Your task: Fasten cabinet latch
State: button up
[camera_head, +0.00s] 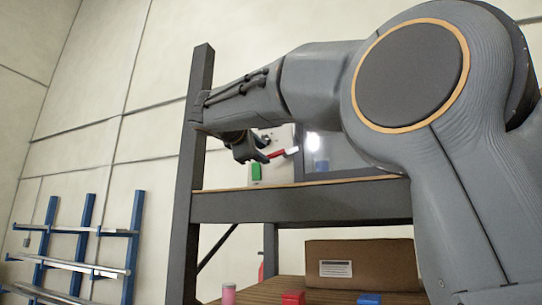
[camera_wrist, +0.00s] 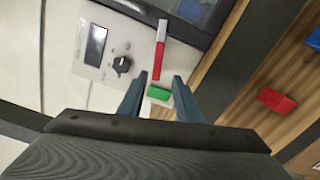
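The cabinet latch is a red handle (camera_wrist: 158,62) with a pale metal end, seen near the top middle of the wrist view. It lies across the edge between the pale control panel (camera_wrist: 90,72) and the dark door (camera_wrist: 188,30). In the head view the red handle (camera_head: 276,155) shows just right of my gripper (camera_head: 258,151). In the wrist view my gripper (camera_wrist: 158,80) is open, its two fingers well apart. The red handle's near end and a green block (camera_wrist: 159,93) appear between the fingers. I cannot tell whether either finger touches the handle.
The cabinet stands on a dark shelf frame (camera_head: 300,205). The panel has a display (camera_wrist: 96,45) and a black knob (camera_wrist: 122,64). Below are a cardboard box (camera_head: 362,264), a red block (camera_head: 292,298), a blue block (camera_head: 368,299) and a pink cylinder (camera_head: 228,294). A blue rack (camera_head: 83,245) stands left.

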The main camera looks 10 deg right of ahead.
aim_at(270, 156)
jog(key=p+x, duration=0.1)
jog(key=x, duration=0.1)
jog(key=p+x, duration=0.1)
jog(key=x, duration=0.2)
jog(key=p+x, duration=0.1)
jog(key=x, duration=0.1)
jog(key=shift+w+d+r, duration=0.2)
jog(key=shift+d+r, duration=0.05)
jog(key=shift+r, duration=0.1)
grip_shut()
